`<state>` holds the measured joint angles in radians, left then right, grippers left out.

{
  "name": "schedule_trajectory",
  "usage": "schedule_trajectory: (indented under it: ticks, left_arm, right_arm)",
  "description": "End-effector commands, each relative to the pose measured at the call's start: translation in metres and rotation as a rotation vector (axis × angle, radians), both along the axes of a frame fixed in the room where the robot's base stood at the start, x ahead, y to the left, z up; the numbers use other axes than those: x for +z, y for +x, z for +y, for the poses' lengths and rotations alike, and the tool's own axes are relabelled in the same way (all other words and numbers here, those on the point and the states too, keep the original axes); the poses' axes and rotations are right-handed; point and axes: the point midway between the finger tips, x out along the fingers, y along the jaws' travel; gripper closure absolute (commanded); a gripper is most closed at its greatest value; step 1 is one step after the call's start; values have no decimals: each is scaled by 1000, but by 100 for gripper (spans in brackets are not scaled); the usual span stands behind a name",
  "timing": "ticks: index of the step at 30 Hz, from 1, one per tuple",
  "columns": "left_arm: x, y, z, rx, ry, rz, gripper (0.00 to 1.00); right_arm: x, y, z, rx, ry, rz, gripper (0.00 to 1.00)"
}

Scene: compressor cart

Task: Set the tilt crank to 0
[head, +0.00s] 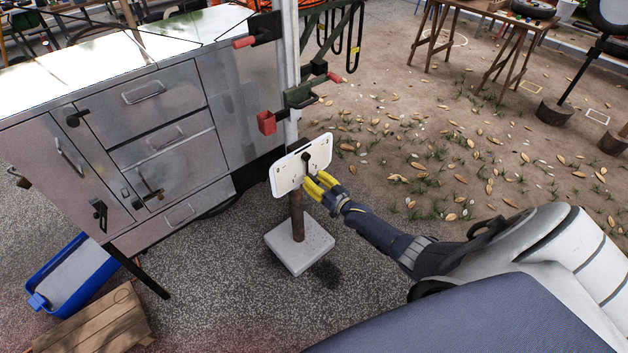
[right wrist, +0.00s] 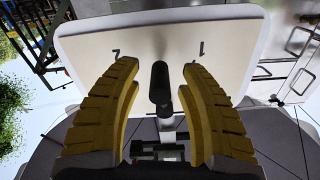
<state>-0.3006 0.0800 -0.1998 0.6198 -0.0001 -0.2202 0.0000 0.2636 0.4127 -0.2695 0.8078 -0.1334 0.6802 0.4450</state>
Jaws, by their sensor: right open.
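A white panel (head: 288,174) with rounded corners stands on a brown post above a square grey base. The dark crank (head: 306,158) is small at the panel's face in the head view. In the right wrist view the crank's dark handle (right wrist: 158,88) points toward the camera, between my open yellow fingers, with gaps on both sides. The panel (right wrist: 160,38) fills the top there, with a 1 at right and what looks like a 2 at left. My right gripper (head: 316,183) is just in front of the panel; it also shows in the wrist view (right wrist: 159,68). My left gripper is out of view.
A metal cabinet (head: 155,100) with drawers stands left of the panel. A blue bin (head: 75,275) and wooden crate (head: 100,325) lie lower left.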

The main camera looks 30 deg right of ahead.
Motion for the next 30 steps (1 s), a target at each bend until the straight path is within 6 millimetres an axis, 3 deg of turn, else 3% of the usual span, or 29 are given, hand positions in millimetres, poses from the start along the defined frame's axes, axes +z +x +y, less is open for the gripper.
schedule_trajectory:
  ticks: [2,10,30]
  left_arm:
    - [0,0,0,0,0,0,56]
    - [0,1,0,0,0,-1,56]
    - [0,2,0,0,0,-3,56]
  right_arm:
    - [0,0,0,0,0,0,69]
    - [0,0,0,0,0,0,100]
    - [1,-7,-6,-14,42,3,100]
